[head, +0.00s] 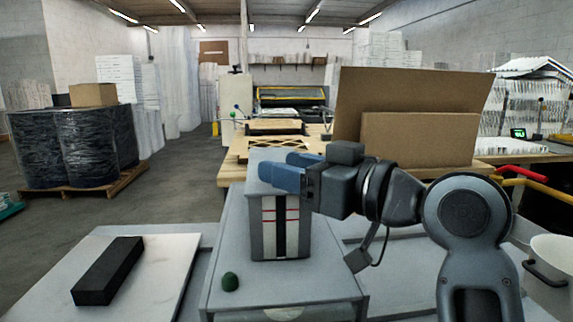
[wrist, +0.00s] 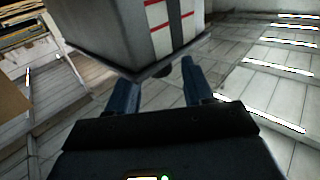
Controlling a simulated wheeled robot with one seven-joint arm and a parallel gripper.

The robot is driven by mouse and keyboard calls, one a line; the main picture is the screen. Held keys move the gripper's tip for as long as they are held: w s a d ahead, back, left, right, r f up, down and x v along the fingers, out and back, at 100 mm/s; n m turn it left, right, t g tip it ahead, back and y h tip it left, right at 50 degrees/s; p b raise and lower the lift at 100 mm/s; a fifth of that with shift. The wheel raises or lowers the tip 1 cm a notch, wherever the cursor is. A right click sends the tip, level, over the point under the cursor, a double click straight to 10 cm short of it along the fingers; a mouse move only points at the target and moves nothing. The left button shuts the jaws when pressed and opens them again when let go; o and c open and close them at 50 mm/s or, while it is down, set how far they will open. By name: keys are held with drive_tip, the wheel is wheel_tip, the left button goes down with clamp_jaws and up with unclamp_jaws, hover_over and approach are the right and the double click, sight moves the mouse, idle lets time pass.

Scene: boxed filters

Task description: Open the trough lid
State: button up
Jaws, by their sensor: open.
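The trough appears to be the grey upright box (head: 262,232) with a black stripe and red lines, standing on a grey cabinet. Its lid (head: 256,160) looks like the flat grey top, and it sits down on the box. In the wrist view the striped box (wrist: 120,25) is upside down, with the lid's dark rim (wrist: 139,76) lowest. My gripper (head: 276,168) is open at the lid's height, its blue fingers partly covering the top. In the wrist view my fingers (wrist: 160,82) are apart near the rim. A small dark part by the rim lies between them; contact cannot be told.
A black block (head: 108,270) lies on a white board (head: 165,262) at left. Cardboard sheets (head: 415,140) stand behind my arm. A white bucket (head: 552,270) is at right.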

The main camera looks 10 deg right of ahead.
drive_tip(key=shift+w+a, duration=0.25)
drive_tip(key=shift+c, duration=0.4)
clamp_jaws()
